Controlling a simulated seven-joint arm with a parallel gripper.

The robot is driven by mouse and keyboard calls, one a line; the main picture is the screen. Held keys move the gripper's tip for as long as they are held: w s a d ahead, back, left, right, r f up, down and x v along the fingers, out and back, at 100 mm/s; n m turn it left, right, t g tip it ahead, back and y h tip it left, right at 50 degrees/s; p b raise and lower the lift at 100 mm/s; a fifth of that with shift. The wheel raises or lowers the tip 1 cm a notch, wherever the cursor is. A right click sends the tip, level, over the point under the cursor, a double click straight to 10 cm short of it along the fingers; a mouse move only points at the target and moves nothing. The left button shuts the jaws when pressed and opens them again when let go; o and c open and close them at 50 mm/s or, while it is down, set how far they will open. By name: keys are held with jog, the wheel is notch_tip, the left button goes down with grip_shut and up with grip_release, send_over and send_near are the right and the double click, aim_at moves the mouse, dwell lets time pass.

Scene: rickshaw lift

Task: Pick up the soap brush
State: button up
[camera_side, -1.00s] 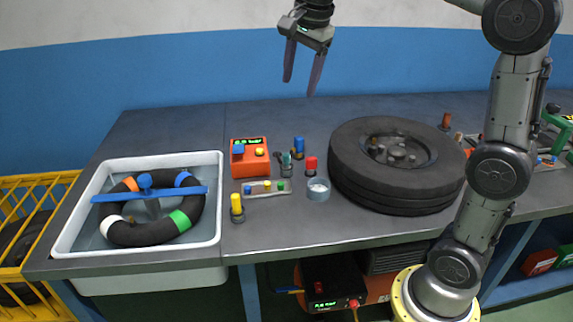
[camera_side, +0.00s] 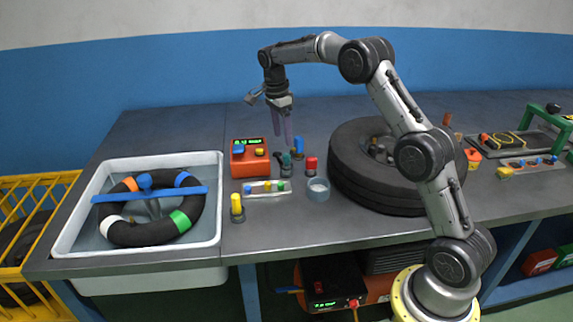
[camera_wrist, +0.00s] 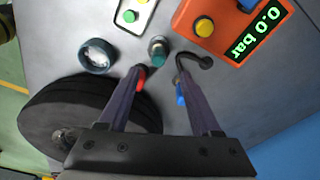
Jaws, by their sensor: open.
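No object is plainly a soap brush; I cannot tell which small item it is. A teal-topped piece with a metallic base (camera_side: 287,160) stands upright on the bench. In the wrist view the teal-topped piece (camera_wrist: 156,52) shows between and beyond my fingertips, with a dark hooked piece (camera_wrist: 196,61) beside it. A grey cup with whitish contents (camera_side: 318,189) stands to its right and nearer the camera. My gripper (camera_side: 284,143) points down above this cluster, open and empty; it also shows in the wrist view (camera_wrist: 159,70).
Close by stand a blue-capped piece (camera_side: 299,147), a red-capped piece (camera_side: 311,164), an orange gauge box (camera_side: 250,160) and a tray of coloured caps (camera_side: 267,194). A yellow-capped piece (camera_side: 237,206) is left.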

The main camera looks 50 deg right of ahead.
aim_at(286, 155)
jog(key=f, duration=0.6)
jog(key=d+f, duration=0.1)
jog(key=f, duration=0.1)
jog(key=shift+s+f, duration=0.35)
jog(key=shift+f, duration=0.05)
grip_shut()
